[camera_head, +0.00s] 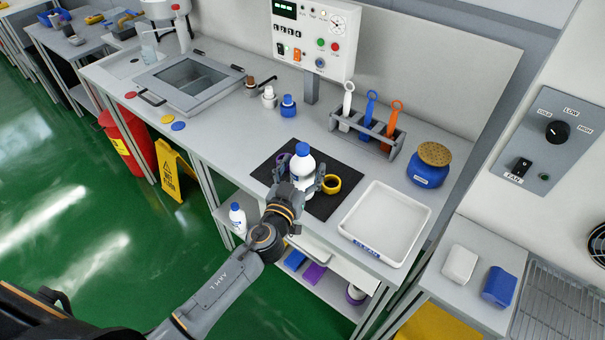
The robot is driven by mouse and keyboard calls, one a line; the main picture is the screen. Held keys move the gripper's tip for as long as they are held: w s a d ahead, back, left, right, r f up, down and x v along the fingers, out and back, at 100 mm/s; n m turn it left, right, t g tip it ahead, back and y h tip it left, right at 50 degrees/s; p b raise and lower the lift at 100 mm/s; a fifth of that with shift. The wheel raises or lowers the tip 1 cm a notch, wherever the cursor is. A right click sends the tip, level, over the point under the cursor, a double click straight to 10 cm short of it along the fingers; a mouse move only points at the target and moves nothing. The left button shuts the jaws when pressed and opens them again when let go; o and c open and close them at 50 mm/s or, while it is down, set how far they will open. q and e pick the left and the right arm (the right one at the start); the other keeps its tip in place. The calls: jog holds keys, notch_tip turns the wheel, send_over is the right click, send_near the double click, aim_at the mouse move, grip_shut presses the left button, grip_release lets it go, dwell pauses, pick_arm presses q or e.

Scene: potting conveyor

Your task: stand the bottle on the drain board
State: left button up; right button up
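A white bottle with a blue cap (302,164) stands upright on a black mat (321,206) on the grey bench. My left gripper (299,179) reaches in from the front, with one finger on each side of the bottle. The fingers look spread, with a small gap at the bottle's left side; the arm hides the bottle's base. A white shallow tray (424,213) with a blue label lies right of the mat; I cannot read whether it is the drain board. A wire rack (560,310) is at the lower right. My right gripper is not in view.
A tool rack (366,136) and a blue jar (428,172) stand behind. Another white bottle (238,219) is on the lower shelf. The white tray is empty.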

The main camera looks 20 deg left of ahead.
pick_arm(q)
jog(key=c, duration=1.1)
jog(key=shift+r, duration=0.1)
grip_shut()
